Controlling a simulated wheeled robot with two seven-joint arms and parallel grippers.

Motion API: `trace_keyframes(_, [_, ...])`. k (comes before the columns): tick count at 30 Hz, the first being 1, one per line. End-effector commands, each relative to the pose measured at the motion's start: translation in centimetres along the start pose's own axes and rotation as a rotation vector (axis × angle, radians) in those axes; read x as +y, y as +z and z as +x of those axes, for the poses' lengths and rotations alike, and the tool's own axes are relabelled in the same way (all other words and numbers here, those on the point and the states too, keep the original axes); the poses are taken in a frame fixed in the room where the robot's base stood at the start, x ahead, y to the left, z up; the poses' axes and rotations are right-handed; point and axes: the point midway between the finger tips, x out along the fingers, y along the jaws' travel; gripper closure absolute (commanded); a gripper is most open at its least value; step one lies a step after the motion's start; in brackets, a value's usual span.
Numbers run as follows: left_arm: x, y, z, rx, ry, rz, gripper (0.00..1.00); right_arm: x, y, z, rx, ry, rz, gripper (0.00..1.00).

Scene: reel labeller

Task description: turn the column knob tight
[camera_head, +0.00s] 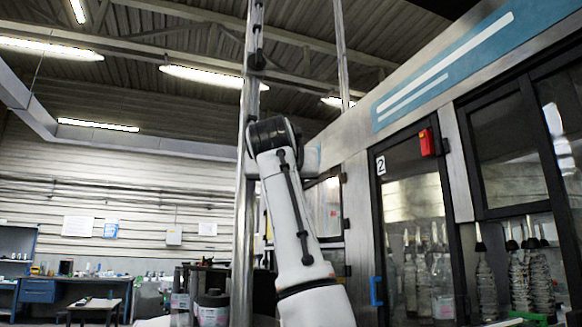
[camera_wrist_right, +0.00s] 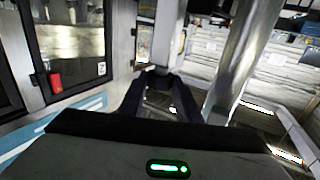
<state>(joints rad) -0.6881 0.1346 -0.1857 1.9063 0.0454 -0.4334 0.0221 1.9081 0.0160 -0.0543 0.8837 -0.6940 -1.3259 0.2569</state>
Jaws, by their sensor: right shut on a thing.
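In the right wrist view my right gripper (camera_wrist_right: 159,79) has its two dark fingers closing in on a small dark piece, which I take to be the column knob (camera_wrist_right: 158,72). It is shut on this piece, mostly hidden between the fingertips. A pale upright part (camera_wrist_right: 167,35) lies just beyond the fingertips. The shiny metal column (camera_wrist_right: 245,60) stands to the right of the fingers. In the head view the column (camera_head: 245,215) rises behind my raised white arm. The gripper and the knob cannot be made out there. My left gripper is in neither view.
The machine cabinet (camera_head: 355,215) with glass doors and a red latch (camera_head: 427,143) stands to the right of the column. A blue workbench (camera_head: 38,290) is far left. The air left of the column looks free.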

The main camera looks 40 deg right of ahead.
Motion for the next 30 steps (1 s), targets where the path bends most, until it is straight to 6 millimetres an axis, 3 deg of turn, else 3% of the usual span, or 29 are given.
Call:
trace_keyframes(1, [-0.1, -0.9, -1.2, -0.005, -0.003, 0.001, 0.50, -0.3, -0.8, 0.0, -0.001, 0.038, -0.005, 0.92])
trace_keyframes(9, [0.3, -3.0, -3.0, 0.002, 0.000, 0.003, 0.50, -0.6, -0.4, 0.0, 0.000, 0.217, -0.003, 0.92])
trace_keyframes(30, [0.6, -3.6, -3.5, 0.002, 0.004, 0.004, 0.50, -0.6, 0.0, 0.1, 0.001, 0.332, 0.001, 0.92])
